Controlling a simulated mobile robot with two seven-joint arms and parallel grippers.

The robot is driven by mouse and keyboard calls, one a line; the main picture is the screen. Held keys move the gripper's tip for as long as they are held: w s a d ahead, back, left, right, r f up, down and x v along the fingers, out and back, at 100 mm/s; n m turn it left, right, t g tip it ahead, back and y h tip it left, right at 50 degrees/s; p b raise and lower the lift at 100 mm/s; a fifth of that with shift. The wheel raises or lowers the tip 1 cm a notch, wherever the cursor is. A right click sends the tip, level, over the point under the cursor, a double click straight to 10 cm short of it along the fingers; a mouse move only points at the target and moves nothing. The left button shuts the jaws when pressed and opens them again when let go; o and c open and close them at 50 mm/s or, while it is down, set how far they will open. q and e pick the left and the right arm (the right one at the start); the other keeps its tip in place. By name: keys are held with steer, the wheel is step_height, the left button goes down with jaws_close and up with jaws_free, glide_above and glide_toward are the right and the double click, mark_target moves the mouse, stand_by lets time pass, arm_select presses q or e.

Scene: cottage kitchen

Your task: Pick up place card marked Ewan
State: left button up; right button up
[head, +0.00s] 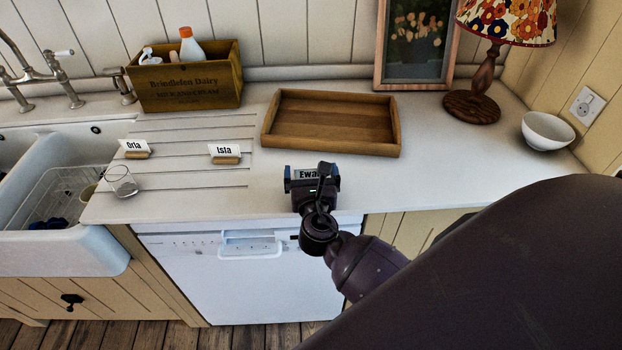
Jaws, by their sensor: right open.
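The place card marked Ewan (306,174) stands near the counter's front edge, and its last letter is covered by my right gripper. My right gripper (312,178) is open, with its blue-tipped fingers on either side of the card; I cannot tell whether they touch it. The card's base is hidden by the gripper. Two other place cards stand to the left in wooden holders: Ista (225,152) and Orla (134,147). My left gripper is not in view.
An empty wooden tray (395,150) lies behind the Ewan card. A glass (123,182) is by the sink (95,250). A wooden crate (190,92), a lamp (484,75), a framed picture (379,70) and a white bowl (548,132) stand along the back and right.

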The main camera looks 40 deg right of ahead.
mark_target(311, 169)
steer(key=shift+x, duration=1.75)
steer(key=shift+d, duration=0.1)
steer(key=c, duration=0.7)
steer(key=shift+c, duration=0.2)
